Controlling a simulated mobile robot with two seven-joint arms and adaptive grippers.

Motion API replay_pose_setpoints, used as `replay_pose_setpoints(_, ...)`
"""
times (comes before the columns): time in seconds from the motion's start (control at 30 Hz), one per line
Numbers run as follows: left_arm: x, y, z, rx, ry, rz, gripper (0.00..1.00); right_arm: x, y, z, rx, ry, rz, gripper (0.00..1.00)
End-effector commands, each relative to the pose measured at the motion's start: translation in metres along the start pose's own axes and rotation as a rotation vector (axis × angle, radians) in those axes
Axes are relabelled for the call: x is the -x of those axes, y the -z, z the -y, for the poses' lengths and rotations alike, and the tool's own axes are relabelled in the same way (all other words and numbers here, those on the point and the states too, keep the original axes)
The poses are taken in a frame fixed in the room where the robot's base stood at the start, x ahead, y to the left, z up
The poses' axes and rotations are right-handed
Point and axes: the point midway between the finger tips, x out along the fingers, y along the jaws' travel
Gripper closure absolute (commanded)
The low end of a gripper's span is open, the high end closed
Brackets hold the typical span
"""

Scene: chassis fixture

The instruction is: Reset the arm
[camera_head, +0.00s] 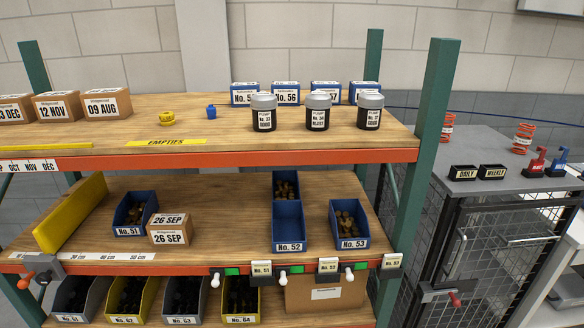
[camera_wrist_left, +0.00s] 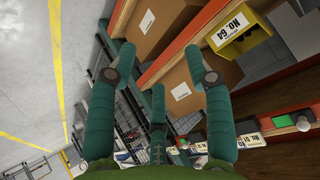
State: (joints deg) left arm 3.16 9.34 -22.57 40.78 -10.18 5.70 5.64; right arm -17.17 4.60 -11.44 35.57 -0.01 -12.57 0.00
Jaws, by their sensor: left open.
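I cannot tell the exact gap between the fingers and the rack. Neither of my arms shows in the head view. My right gripper is in neither view.
A rack with an upper shelf (camera_head: 225,142) and a lower shelf (camera_head: 230,215) holds boxes, canisters and blue bins. A yellow divider (camera_head: 72,212) stands at its left. Green posts (camera_head: 437,100) bound it. A grey bench (camera_head: 500,165) with a mesh cage is at right.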

Motion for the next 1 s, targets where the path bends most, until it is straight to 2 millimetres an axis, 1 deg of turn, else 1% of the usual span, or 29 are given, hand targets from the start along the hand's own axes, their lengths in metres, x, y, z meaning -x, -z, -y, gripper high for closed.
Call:
replay_pose_setpoints(0.03, 0.011, -0.041, -0.016, 0.041, -0.007, 0.084, 0.49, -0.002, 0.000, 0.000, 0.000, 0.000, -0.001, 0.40)
replay_pose_setpoints(0.07, 0.017, -0.061, -0.024, 0.061, -0.010, 0.131, 0.49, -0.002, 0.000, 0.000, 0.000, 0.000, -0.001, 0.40)
replay_pose_setpoints(0.1, 0.027, -0.088, -0.035, 0.091, -0.014, 0.193, 0.49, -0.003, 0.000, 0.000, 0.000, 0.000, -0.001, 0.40)
replay_pose_setpoints(0.17, 0.045, -0.128, -0.052, 0.130, -0.022, 0.284, 0.49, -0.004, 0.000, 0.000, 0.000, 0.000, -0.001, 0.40)
replay_pose_setpoints(0.2, 0.058, -0.153, -0.064, 0.156, -0.028, 0.345, 0.49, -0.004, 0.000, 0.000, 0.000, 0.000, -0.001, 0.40)
replay_pose_setpoints(0.27, 0.078, -0.186, -0.082, 0.194, -0.037, 0.429, 0.49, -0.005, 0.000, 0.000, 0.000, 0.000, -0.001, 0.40)
replay_pose_setpoints(0.3, 0.091, -0.206, -0.093, 0.215, -0.044, 0.482, 0.49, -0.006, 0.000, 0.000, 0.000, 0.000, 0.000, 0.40)
replay_pose_setpoints(0.4, 0.123, -0.247, -0.116, 0.260, -0.059, 0.594, 0.49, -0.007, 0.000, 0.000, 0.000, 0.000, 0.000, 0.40)
replay_pose_setpoints(0.5, 0.146, -0.272, -0.132, 0.293, -0.070, 0.668, 0.49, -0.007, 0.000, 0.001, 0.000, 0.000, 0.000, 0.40)
replay_pose_setpoints(0.53, 0.151, -0.276, -0.136, 0.299, -0.072, 0.682, 0.49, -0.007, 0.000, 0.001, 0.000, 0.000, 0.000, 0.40)
replay_pose_setpoints(1.0, 0.152, -0.278, -0.137, 0.301, -0.073, 0.687, 0.49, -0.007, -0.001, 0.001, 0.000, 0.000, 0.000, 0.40)
